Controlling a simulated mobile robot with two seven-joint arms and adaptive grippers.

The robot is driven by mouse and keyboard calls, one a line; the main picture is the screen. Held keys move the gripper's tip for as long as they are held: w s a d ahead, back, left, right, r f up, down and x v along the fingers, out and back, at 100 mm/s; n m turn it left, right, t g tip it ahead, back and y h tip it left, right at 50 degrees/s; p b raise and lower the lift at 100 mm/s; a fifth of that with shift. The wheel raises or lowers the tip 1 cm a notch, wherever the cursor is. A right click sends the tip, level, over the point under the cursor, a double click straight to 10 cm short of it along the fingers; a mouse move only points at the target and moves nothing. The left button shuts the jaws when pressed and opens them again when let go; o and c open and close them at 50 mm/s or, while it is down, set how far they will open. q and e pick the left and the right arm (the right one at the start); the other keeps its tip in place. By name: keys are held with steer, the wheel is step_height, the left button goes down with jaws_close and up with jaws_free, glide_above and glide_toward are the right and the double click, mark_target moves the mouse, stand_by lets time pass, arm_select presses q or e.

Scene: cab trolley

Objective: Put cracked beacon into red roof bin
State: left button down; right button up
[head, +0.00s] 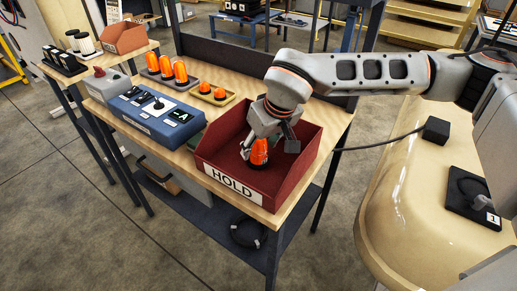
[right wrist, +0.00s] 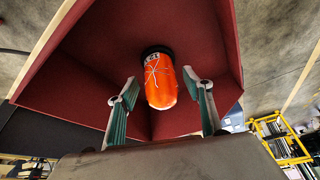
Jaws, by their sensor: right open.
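The cracked beacon (head: 259,153) is orange with a dark base and sits inside the red bin (head: 305,150) marked HOLD. In the right wrist view the beacon (right wrist: 159,82) shows white crack lines, and its dark base is against the red bin's (right wrist: 95,50) floor. My right gripper (head: 268,143) reaches down into the bin over the beacon. In the right wrist view the right gripper's (right wrist: 161,97) fingers are spread, one on each side of the beacon with gaps. My left gripper is not in view.
A grey tray (head: 155,77) with three tall orange beacons and a yellow tray (head: 228,101) with short ones stand behind the bin. A blue control box (head: 135,117) is left of it. A smaller red-brown bin (head: 122,38) stands on the left table. A pale rounded surface (head: 400,200) is at right.

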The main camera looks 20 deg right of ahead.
steer(key=v, duration=0.9)
steer(key=shift+s+r+p, duration=0.2)
steer(key=shift+p, duration=0.1)
